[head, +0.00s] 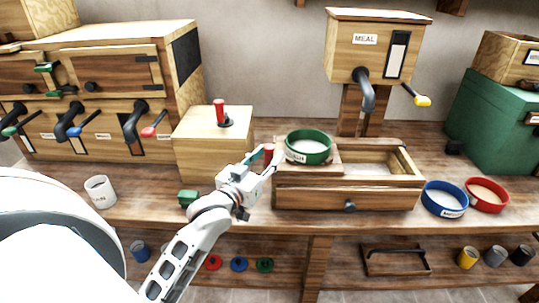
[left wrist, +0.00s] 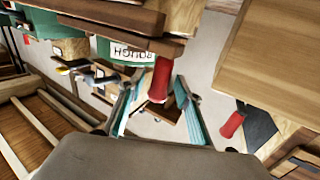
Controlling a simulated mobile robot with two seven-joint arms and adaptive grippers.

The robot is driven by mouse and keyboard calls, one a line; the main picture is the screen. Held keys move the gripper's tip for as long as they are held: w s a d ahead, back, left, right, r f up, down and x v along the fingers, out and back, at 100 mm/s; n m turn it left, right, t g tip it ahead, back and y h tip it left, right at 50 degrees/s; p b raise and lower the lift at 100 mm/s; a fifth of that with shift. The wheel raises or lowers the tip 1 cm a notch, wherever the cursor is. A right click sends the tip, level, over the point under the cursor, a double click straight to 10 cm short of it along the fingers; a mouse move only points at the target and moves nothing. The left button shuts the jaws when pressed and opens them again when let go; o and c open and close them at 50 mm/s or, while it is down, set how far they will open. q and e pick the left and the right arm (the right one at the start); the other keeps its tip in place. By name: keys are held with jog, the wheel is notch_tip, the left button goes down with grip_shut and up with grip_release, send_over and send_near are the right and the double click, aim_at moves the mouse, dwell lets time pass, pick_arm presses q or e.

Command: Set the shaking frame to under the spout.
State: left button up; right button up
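The shaking frame (head: 322,172) is a wooden carriage at the left end of a wooden trough, left of the spout. A green-rimmed sieve (head: 309,147) sits on it; its label shows in the left wrist view (left wrist: 130,54). The dark spout (head: 366,92) hangs from the MEAL box above the trough's middle. A red handle (head: 268,151) stands at the frame's left end; it also shows in the left wrist view (left wrist: 160,79). My left gripper (head: 266,160) is open, with its teal fingers on either side of this handle. My right gripper is out of view.
A wooden box with a red-topped lever (head: 221,113) stands left of the trough. A white mug (head: 100,191) and a small green block (head: 187,197) are at the bench's left. Blue (head: 445,198) and red (head: 487,194) sieves lie right of the trough.

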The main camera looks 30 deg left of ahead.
pick_arm(q)
jog(key=shift+w, duration=0.5)
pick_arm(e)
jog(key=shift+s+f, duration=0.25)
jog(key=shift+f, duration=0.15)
pick_arm(q)
grip_shut()
jog(key=shift+w, duration=0.1)
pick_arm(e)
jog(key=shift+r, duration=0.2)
